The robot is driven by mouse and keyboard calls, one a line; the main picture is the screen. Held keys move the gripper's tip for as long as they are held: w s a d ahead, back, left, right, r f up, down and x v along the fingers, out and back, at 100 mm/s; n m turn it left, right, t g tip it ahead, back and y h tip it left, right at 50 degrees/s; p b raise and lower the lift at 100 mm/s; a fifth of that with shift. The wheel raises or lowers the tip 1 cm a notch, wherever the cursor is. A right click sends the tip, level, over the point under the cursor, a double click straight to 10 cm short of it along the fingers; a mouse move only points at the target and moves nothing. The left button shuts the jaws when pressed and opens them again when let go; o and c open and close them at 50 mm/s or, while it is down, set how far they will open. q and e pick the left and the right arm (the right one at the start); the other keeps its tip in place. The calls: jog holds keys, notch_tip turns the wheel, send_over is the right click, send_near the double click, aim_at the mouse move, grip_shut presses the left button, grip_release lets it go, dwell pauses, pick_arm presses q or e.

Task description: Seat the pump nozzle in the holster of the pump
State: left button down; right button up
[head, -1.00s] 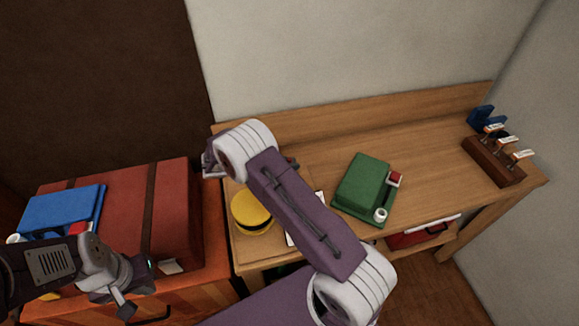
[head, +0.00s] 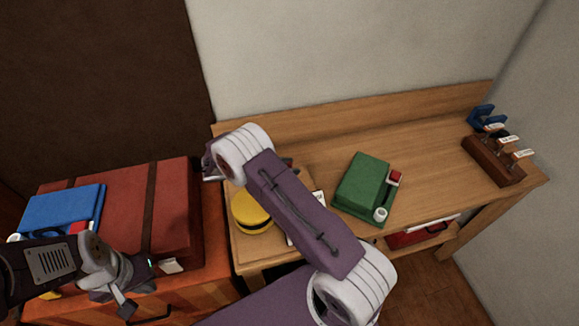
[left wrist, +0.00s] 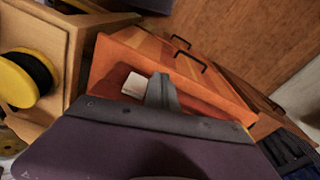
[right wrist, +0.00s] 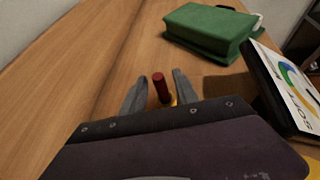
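My right gripper (right wrist: 159,78) is open. A small upright dark red cylinder (right wrist: 160,88) with yellow at its foot shows between its fingers, with gaps on both sides; I cannot tell for sure that it is the nozzle. In the head view my purple right arm hides most of this spot. A green box (head: 363,186) with a red part (head: 395,178) and a white cup-like part (head: 380,214) lies on the bench; I cannot tell whether it is the pump, and no holster is clearly visible. My left gripper (head: 128,300) appears shut and empty beside the orange cabinet.
The wooden bench (head: 430,150) is clear right of the green box. A yellow-and-black round object (head: 252,213) is at its left. A brown rack (head: 492,160) stands far right. A red case (head: 175,215) bears a blue box (head: 60,208). A printed panel (right wrist: 290,88) stands right of my right gripper.

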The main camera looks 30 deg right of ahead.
jog(key=b+v, duration=0.1)
jog(key=v, duration=1)
jog(key=shift+a, duration=0.25)
